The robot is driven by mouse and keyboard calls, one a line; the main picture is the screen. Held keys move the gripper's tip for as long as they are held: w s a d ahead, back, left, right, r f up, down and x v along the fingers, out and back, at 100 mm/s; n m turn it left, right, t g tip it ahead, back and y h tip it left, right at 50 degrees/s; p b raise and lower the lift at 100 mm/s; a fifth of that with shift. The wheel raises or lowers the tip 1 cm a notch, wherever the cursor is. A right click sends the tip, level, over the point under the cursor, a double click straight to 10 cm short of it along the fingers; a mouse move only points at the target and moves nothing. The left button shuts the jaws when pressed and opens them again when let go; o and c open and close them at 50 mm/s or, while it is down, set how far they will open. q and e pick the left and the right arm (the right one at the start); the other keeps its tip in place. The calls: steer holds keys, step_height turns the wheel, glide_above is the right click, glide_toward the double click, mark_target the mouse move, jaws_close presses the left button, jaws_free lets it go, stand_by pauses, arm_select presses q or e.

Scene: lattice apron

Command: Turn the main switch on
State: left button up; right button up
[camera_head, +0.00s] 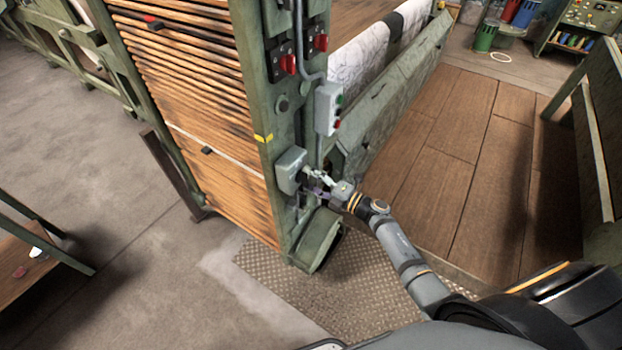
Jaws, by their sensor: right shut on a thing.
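A grey switch box (290,170), which looks like the main switch, is fixed low on the green post of the wooden-slatted frame. My right gripper (312,180) is at the right side of this box, its arm reaching in from the lower right. The fingers are shut on a small part at the box's side, seemingly the switch handle. The fingers largely hide the handle, so its position cannot be told. My left gripper is not in view.
A grey button box (327,108) with green and red buttons sits just above my right gripper. Two red rotary switches (288,64) (320,42) are higher on the post (283,110). A metal tread plate (265,285) lies below; the plank floor (465,150) at right is clear.

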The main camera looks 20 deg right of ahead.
stand_by(0.3)
steer(key=o, duration=1.2)
steer(key=shift+c, duration=0.2)
steer(key=v, duration=1.2)
